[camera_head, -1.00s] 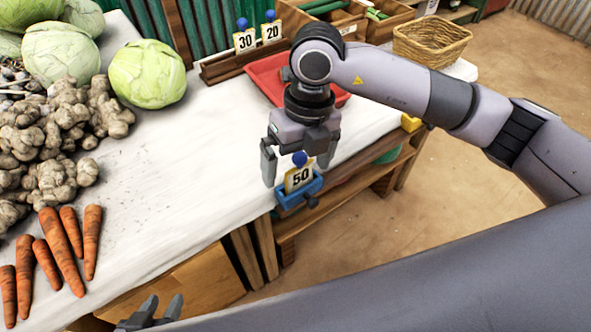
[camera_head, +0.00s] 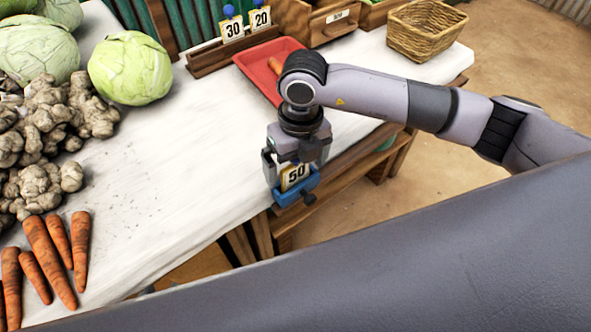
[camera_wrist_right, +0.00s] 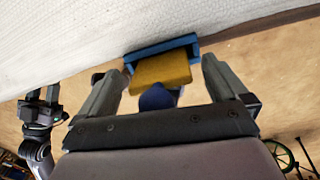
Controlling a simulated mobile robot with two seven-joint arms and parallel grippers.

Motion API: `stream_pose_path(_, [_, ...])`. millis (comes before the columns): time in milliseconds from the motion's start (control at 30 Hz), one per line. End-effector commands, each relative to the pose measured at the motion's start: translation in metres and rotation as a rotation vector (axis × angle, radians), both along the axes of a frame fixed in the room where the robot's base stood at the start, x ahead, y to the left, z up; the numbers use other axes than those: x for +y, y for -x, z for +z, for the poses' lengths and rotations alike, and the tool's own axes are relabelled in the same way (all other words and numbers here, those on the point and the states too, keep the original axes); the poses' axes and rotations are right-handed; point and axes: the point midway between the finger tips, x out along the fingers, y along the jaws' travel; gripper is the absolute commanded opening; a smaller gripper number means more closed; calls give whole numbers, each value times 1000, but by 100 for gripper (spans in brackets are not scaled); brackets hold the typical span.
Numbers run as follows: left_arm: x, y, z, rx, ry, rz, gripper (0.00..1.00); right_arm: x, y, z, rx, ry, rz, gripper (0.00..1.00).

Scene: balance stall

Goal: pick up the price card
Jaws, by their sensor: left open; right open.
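The price card marked 50 (camera_head: 296,176) stands in a blue holder (camera_head: 292,196) at the table's front edge. My right gripper (camera_head: 296,172) is open, pointing down over the card, with one finger on each side. In the right wrist view, the card's yellow top (camera_wrist_right: 160,70) and its blue knob (camera_wrist_right: 157,97) lie between the open fingers (camera_wrist_right: 165,75), with the blue holder (camera_wrist_right: 150,47) beyond. Gaps show beside the card there. My left gripper (camera_wrist_right: 40,112) shows open and empty at the left of the wrist view, away from the card.
Cards marked 30 (camera_head: 232,28) and 20 (camera_head: 261,20) stand in a wooden rack (camera_head: 215,55) at the back. A red tray (camera_head: 258,72) lies behind my right arm. Cabbages, ginger and carrots (camera_head: 48,262) fill the left. The white tabletop (camera_head: 165,165) between is clear.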

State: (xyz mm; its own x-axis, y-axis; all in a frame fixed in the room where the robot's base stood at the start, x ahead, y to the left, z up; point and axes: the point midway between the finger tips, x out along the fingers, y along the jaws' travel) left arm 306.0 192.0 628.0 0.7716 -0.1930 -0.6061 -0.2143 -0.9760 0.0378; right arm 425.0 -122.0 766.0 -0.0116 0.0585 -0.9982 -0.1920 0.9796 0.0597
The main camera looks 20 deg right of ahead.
Motion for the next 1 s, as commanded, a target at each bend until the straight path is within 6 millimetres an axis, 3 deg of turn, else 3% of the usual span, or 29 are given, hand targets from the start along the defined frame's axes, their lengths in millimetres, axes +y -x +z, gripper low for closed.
stream_pose_path(67, [0,-1,1,-2,0,0,43,0,0,0,0,0,0,100])
stream_pose_path(100, [0,-1,1,-3,1,0,43,0,0,1,0,0,0,94])
stream_pose_path(267, [0,-2,2,-6,1,2,43,0,0,1,0,0,0,43])
stream_pose_path(733, [-1,-4,5,-12,6,4,43,0,0,6,-1,0,0,42])
stream_pose_path(867, [-1,-4,6,-13,6,4,43,1,-1,18,-4,-2,0,42])
stream_pose_path(1000, [-1,-4,8,-14,6,4,43,1,-1,43,-6,-2,1,42])
